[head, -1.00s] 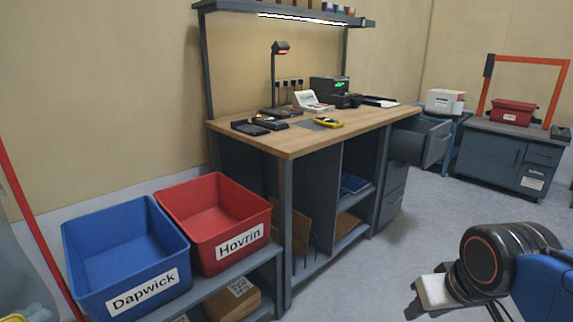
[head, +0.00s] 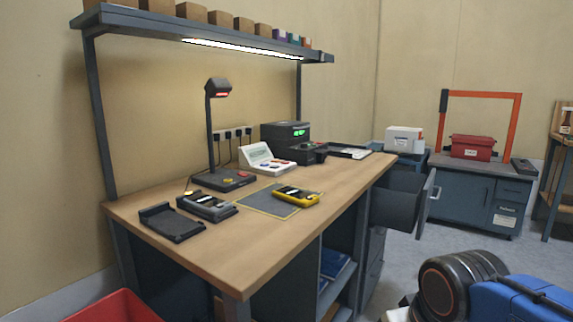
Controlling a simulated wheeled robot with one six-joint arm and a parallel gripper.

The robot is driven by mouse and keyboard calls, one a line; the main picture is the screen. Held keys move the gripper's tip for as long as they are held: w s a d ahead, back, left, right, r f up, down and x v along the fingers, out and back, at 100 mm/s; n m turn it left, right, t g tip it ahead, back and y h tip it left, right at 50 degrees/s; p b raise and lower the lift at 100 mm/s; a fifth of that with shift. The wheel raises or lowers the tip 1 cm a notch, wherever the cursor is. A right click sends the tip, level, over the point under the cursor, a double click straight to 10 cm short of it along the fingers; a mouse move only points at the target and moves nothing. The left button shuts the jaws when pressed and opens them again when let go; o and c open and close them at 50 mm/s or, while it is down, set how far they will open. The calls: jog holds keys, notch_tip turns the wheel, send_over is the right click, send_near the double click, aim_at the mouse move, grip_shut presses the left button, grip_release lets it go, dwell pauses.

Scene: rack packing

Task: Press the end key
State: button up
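No key marked "end" can be made out at this size. A yellow handheld device (head: 296,197) lies on a grey mat (head: 258,205) on the workbench. A grey handheld device (head: 207,207) sits left of the mat. A white desk unit with a screen and coloured keys (head: 266,160) stands behind the mat. A scanner stand (head: 222,180) has small coloured buttons on its base. My gripper (head: 398,314) shows only as a pale piece at the bottom edge, in front of the bench and well apart from these devices. Its fingers are mostly cut off.
The wooden workbench (head: 265,237) has bare room along its front. A flat black cradle (head: 170,224) lies at its left. A black machine with green digits (head: 287,138) stands at the back. An open drawer (head: 398,200) juts out at the right. A red bin (head: 112,308) is at bottom left.

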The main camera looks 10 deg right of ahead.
grip_shut()
dwell(1.7)
